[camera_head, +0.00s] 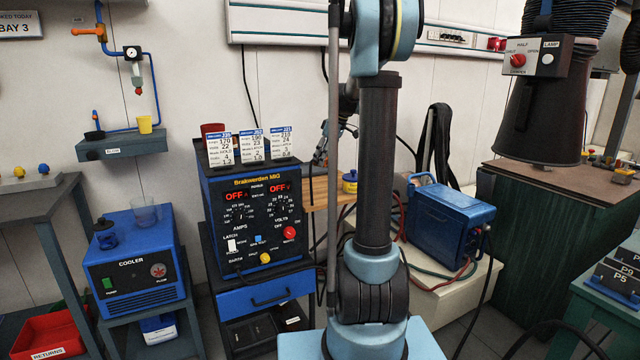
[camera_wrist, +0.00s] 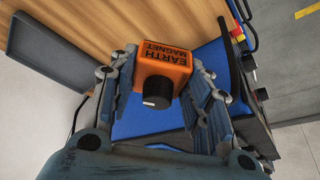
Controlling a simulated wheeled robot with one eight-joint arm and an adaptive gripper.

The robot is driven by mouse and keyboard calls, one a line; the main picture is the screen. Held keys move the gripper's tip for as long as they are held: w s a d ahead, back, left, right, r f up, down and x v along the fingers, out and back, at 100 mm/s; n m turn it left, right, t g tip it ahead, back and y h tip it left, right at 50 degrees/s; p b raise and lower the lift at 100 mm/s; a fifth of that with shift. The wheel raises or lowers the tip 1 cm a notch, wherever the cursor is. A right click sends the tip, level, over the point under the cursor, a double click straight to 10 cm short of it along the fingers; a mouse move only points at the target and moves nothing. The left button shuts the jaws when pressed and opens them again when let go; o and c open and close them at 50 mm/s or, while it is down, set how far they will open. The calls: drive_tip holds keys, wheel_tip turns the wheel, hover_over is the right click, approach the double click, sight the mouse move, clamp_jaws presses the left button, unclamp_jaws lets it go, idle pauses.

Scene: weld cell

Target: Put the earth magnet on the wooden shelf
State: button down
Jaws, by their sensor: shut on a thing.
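The orange earth magnet (camera_wrist: 166,72), with a black knob, shows in the wrist view between the two fingers of my gripper (camera_wrist: 166,80). My gripper is shut on it. The wooden shelf (camera_wrist: 110,25) fills the upper left of the wrist view, and the magnet overlaps its edge in the picture. I cannot tell the gap between them. In the head view a strip of the wooden shelf (camera_head: 320,192) shows behind my arm, right of the welder. My gripper is mostly hidden there behind my arm, and I cannot make out the magnet.
A dark grey flat piece (camera_wrist: 60,45) lies at the shelf's left in the wrist view. A blue unit (camera_wrist: 140,122) is below the magnet. The welder (camera_head: 255,215) with cards on top stands left of my arm; a blue case (camera_head: 450,225) and cables are right.

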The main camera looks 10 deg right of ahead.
drive_tip(key=f+m, duration=0.2)
drive_tip(key=shift+s+a+f+m+t+h, duration=0.1)
drive_tip(key=shift+a+f+m+t+h, duration=0.2)
drive_tip(key=shift+f, duration=5.1)
drive_tip(key=c, duration=0.8)
unclamp_jaws()
drive_tip(key=shift+f, duration=0.1)
drive_tip(key=shift+c, duration=0.2)
